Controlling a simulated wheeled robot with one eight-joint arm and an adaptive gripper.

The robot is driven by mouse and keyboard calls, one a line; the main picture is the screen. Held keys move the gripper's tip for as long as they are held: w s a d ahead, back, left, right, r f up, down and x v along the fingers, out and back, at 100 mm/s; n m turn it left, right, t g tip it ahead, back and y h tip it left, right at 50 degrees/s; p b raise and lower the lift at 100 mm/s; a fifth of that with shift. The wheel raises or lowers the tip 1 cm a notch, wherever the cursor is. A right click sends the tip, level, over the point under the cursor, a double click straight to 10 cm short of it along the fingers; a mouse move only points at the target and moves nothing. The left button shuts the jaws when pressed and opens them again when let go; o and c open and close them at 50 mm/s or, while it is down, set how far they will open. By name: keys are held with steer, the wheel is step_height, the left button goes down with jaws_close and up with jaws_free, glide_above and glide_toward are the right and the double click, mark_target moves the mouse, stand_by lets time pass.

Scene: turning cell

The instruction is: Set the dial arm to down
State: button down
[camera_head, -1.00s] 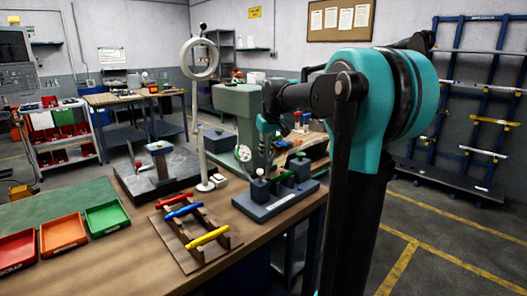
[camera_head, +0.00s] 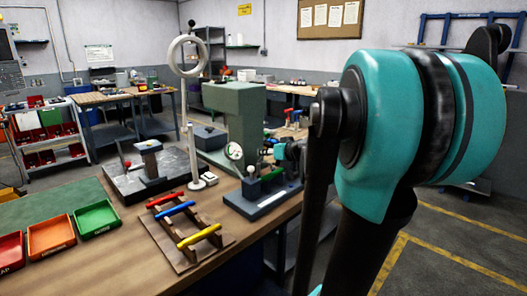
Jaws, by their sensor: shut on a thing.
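A dark blue-grey fixture base (camera_head: 250,204) sits on the near bench. It bears a post with a pale ball (camera_head: 251,169) and a green block (camera_head: 271,175). A round white dial (camera_head: 234,151) shows just behind it, against a grey-green machine body (camera_head: 235,105). My gripper (camera_head: 281,153) is small and dark at the fixture's right end, past my large teal arm joint. It is shut on what seems to be the dial arm there. The fingers and the held part are mostly hidden, so the arm's angle cannot be told.
The wooden bench (camera_head: 95,262) carries a rack with red, blue and yellow bars (camera_head: 200,235), an orange tray (camera_head: 51,237) and a green tray (camera_head: 97,219). A ring lamp (camera_head: 188,56) stands behind. Free floor shows at right.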

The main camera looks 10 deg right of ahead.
steer(key=shift+s+d+f+t+y, duration=0.3)
steer(key=shift+t+y, duration=0.2)
steer(key=shift+t, duration=0.2)
steer(key=shift+a, duration=0.1)
steer(key=c, duration=1.7)
jaws_free()
steer(key=v, duration=1.2)
